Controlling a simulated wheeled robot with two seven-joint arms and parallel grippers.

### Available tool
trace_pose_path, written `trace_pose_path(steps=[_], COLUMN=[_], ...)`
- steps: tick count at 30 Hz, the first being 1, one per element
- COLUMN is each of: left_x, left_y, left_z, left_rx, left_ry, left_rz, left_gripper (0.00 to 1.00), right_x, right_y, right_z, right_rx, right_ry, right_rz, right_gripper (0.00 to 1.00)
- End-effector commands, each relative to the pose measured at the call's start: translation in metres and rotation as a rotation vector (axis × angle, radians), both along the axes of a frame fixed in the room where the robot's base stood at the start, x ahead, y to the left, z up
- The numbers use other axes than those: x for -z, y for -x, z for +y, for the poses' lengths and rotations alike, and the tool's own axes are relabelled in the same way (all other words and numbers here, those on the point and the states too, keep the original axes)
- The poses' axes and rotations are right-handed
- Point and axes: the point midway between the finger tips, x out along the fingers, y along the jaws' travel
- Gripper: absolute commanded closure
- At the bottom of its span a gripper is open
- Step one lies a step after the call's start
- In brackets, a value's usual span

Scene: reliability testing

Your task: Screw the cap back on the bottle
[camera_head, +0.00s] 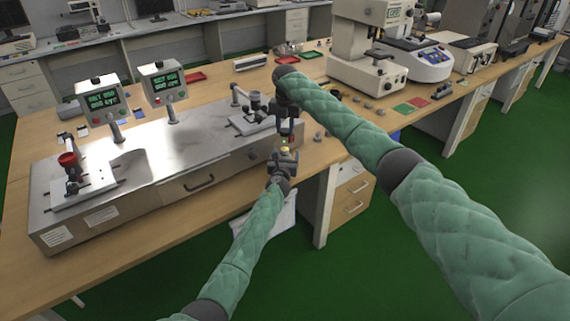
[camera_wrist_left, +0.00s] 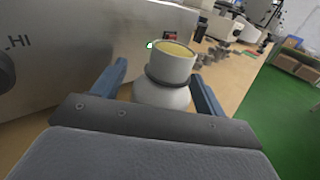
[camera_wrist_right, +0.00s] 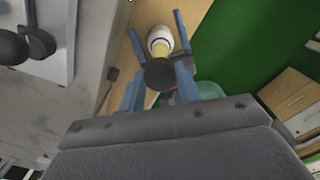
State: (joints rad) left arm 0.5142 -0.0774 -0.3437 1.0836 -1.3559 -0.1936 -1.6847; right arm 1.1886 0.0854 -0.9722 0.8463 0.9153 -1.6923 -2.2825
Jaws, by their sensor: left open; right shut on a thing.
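A white bottle (camera_wrist_left: 162,95) with a yellowish top (camera_wrist_left: 174,50) stands between the spread fingers of my left gripper (camera_wrist_left: 160,90), with gaps at its sides. In the head view the left gripper (camera_head: 283,160) is by the table's front edge, with the yellowish bottle top (camera_head: 286,150) showing. What supports the bottle is hidden. My right gripper (camera_head: 287,128) points down just above it. In the right wrist view the right gripper (camera_wrist_right: 160,82) is shut on a dark round cap (camera_wrist_right: 159,74). The bottle (camera_wrist_right: 160,37) shows beyond the cap; I cannot tell whether they touch.
A metal test bench (camera_head: 150,185) with a drawer and a red-knobbed clamp (camera_head: 68,160) stands to the left. A microscope-like instrument (camera_head: 365,60) and a blue-white device (camera_head: 415,62) stand at the right. Green floor (camera_head: 380,250) lies open in front of the table.

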Motion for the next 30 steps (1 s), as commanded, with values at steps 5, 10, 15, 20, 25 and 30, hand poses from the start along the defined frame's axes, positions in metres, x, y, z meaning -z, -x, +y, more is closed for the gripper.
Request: trace_pose_path(steps=[5, 10, 15, 20, 25, 30], left_x=[0.001, 0.001, 0.001, 0.001, 0.001, 0.001], left_y=[-0.002, -0.001, -0.001, -0.001, -0.001, -0.001], left_z=[0.0, 0.0, 0.0, 0.0, 0.0, 0.0], left_rx=[0.0, 0.001, 0.001, 0.001, 0.001, 0.001], left_ry=[-0.001, 0.0, 0.0, 0.0, 0.0, 0.0], left_rz=[0.001, 0.001, 0.001, 0.001, 0.001, 0.001], left_gripper=[0.27, 0.27, 0.61, 0.92, 0.94, 0.94], right_x=[0.0, 0.0, 0.0, 0.0, 0.005, 0.024], right_y=[0.0, 0.0, 0.0, 0.0, 0.0, 0.0], right_z=[0.0, 0.0, 0.0, 0.0, 0.0, 0.0], right_rx=[0.0, 0.0, 0.0, 0.0, 0.0, 0.0], right_ry=[0.0, 0.0, 0.0, 0.0, 0.001, 0.002], right_rz=[0.0, 0.0, 0.0, 0.0, 0.001, 0.003], right_gripper=[0.91, 0.91, 0.91, 0.91, 0.91, 0.91])
